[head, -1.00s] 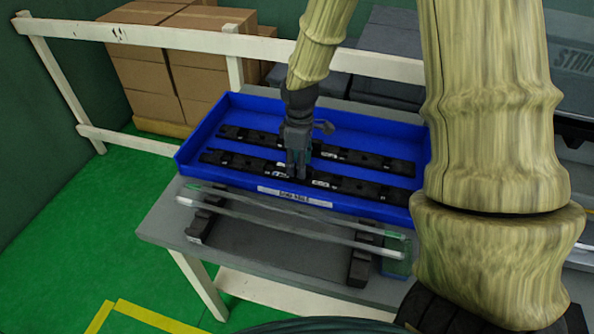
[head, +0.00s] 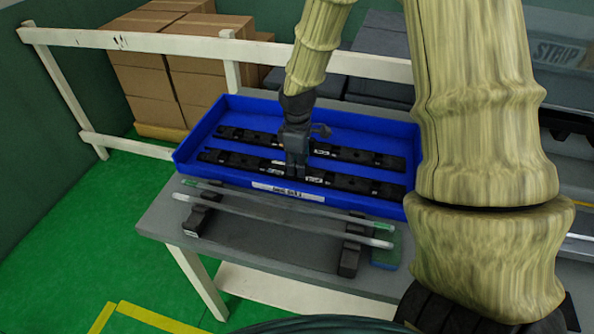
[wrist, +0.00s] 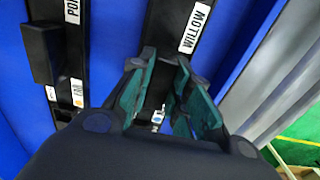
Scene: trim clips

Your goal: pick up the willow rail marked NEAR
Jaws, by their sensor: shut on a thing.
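Two long black rails lie in a blue tray (head: 215,120) on the table in the head view. The near rail (head: 360,185) runs under my gripper (head: 297,174), which points down at its middle. In the wrist view this rail carries a white WILLOW label (wrist: 195,27). The green-padded fingers of my gripper (wrist: 165,112) stand on either side of it, shut on it. I cannot read a NEAR mark. The far rail (head: 355,155) lies parallel behind. Its label in the wrist view (wrist: 73,10) is cut off after "PO". I cannot tell whether the held rail is clear of the tray.
In front of the tray, pale strips (head: 280,215) rest across black supports (head: 350,257). A green and blue block (head: 386,252) is at their right end. A white railing (head: 150,36) runs behind, with cardboard boxes (head: 200,60) beyond. Green floor is open at the left.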

